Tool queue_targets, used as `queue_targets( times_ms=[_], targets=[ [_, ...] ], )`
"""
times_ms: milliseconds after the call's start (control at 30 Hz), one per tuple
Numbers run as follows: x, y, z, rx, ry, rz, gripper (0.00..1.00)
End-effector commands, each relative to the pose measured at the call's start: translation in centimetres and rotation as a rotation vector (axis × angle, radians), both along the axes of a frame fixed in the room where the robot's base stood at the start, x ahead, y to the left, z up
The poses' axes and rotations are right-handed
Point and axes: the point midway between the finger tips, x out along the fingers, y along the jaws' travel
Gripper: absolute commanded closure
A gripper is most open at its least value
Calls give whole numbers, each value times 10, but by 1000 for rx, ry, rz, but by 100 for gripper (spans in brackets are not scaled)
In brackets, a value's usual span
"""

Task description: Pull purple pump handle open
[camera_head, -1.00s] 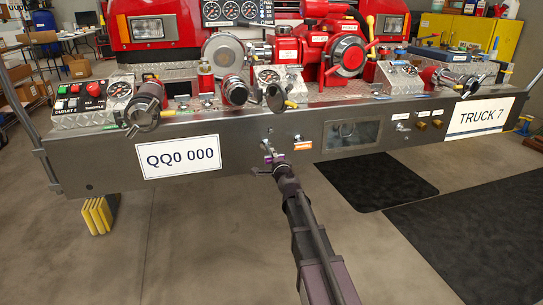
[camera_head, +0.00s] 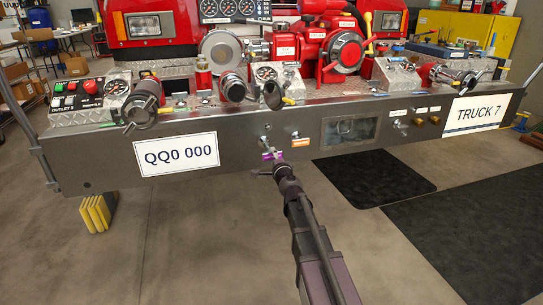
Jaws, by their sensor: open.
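The purple pump handle (camera_head: 272,155) is a small piece low on the front face of the dark bumper, right of the QQ0 000 plate. My gripper (camera_head: 268,166) is open, just in front of and slightly below the handle. Its fingers lie very close to the purple piece, and I cannot tell whether they touch it or lie around it. My wrist and arm come up from the bottom of the picture and hide the area below the handle.
The bumper (camera_head: 107,166) carries gauges, pipe fittings and a red pump (camera_head: 345,53) on top. An orange label (camera_head: 300,142) and a recessed window (camera_head: 350,130) are right of the handle. Black mats (camera_head: 375,178) lie on the floor at right. The floor in front is mostly clear.

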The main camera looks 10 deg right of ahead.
Motion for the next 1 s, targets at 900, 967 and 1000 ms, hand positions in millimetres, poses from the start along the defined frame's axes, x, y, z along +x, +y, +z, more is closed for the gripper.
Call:
queue_targets(
  times_ms=[900,967,1000],
  targets=[
    [-94,-10,0,0,0,0,34],
    [-94,-10,0,0,0,0,34],
    [-94,-10,0,0,0,0,34]
  ],
)
